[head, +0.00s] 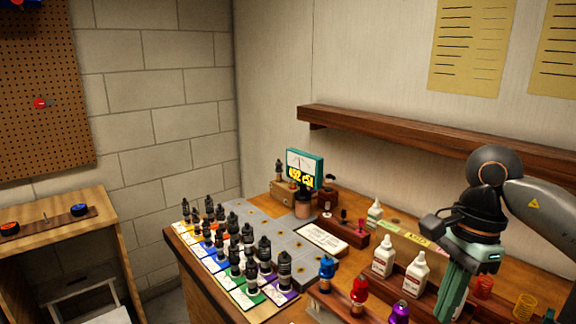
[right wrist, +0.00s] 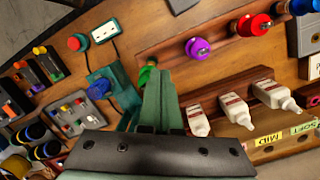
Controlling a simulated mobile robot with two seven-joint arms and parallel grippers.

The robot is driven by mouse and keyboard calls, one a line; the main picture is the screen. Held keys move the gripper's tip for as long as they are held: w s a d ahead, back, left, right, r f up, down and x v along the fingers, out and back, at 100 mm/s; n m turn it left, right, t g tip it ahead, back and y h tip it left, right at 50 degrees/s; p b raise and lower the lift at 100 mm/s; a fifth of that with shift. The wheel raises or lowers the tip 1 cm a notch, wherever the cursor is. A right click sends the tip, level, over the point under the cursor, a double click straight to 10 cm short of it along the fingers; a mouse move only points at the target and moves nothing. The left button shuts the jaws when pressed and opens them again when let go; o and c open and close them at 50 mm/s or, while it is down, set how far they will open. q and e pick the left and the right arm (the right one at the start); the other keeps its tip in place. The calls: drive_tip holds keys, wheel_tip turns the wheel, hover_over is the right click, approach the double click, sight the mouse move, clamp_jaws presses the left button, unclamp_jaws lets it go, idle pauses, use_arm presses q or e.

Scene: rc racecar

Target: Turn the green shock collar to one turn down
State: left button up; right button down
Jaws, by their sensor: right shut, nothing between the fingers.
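My right gripper (head: 447,292) reaches down at the right of the head view, its green fingers shut with nothing between them. In the right wrist view the closed fingers (right wrist: 160,88) point toward a green shock collar (right wrist: 147,76). The fingers cover part of this collar, and I cannot tell whether they touch it. Its turn setting is not readable. I cannot make out the green collar in the head view. My left gripper is not in view.
Purple (head: 400,312), red (head: 359,290) and blue (head: 327,268) shocks stand in a row. White bottles (head: 383,256) stand on a wooden rack close to my right gripper. Several black shocks (head: 249,240) stand on coloured cards. A gauge (head: 304,169) stands at the back. A shelf (head: 400,140) juts from the wall.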

drive_tip(key=s+p, duration=0.1)
drive_tip(key=s+d+r+p, duration=0.1)
drive_tip(key=shift+s+r+p, duration=0.1)
drive_tip(key=shift+s+p, duration=0.05)
drive_tip(key=shift+p, duration=0.25)
drive_tip(key=shift+s+d+y+p, duration=0.1)
drive_tip(key=shift+s+y+p, duration=0.2)
drive_tip(key=shift+s, duration=0.15)
use_arm(q)
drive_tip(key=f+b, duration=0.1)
drive_tip(key=b, duration=0.1)
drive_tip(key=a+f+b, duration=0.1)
drive_tip(key=b, duration=0.2)
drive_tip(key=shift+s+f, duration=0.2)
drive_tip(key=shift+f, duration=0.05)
use_arm(e)
drive_tip(key=f, duration=0.4)
drive_tip(key=a+f, duration=0.1)
drive_tip(key=f, duration=0.2)
drive_tip(key=shift+s+a, duration=0.1)
drive_tip(key=shift+s, duration=0.05)
use_arm(q)
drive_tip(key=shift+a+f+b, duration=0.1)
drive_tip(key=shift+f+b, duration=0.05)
drive_tip(key=shift+b, duration=0.25)
use_arm(e)
drive_tip(key=shift+w+d, duration=0.3)
drive_tip(key=shift+d, duration=0.1)
